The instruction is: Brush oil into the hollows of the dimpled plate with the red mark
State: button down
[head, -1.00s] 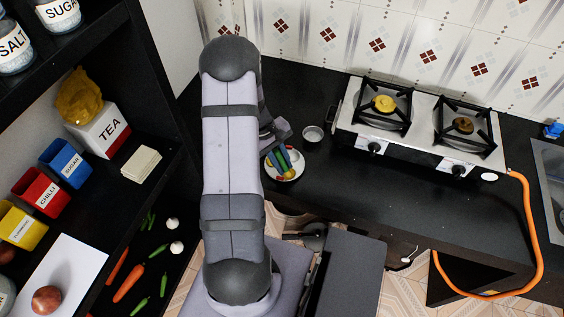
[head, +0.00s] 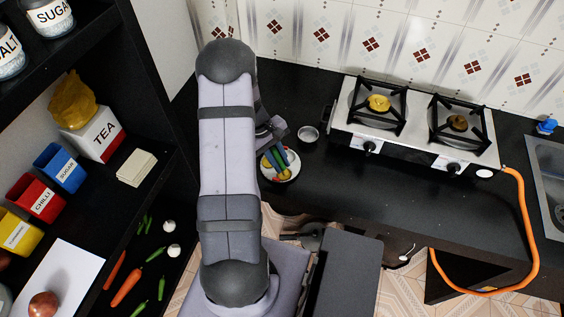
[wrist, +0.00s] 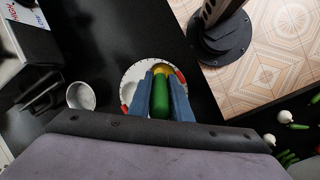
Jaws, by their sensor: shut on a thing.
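A white round plate (head: 291,172) lies on the black counter, partly hidden by my arm and gripper. In the wrist view the plate (wrist: 129,84) shows small marks near its rim and red patches at its left and right. Its hollows are mostly hidden. My gripper (wrist: 161,77) has blue fingers shut on the green handle (wrist: 160,102) of a tool, with yellow at its far end over the plate. I cannot tell whether the tip touches the plate. A small metal bowl (head: 308,135) stands beside the plate; it also shows in the wrist view (wrist: 81,96).
A two-burner stove (head: 413,129) stands right of the bowl, with an orange hose (head: 522,220) at its right end. A dark shelf with a tea box (head: 97,137) and coloured bins (head: 60,167) is at the left. Bare counter (head: 350,190) lies right of the plate.

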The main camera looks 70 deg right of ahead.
aim_at(279, 156)
jog(key=shift+w, duration=0.6)
jog(key=shift+s, duration=0.2)
jog(key=shift+s, duration=0.3)
jog(key=shift+r, duration=0.1)
jog(key=shift+r+p, duration=2)
jog(key=shift+r, duration=0.4)
jog(key=shift+r, duration=0.1)
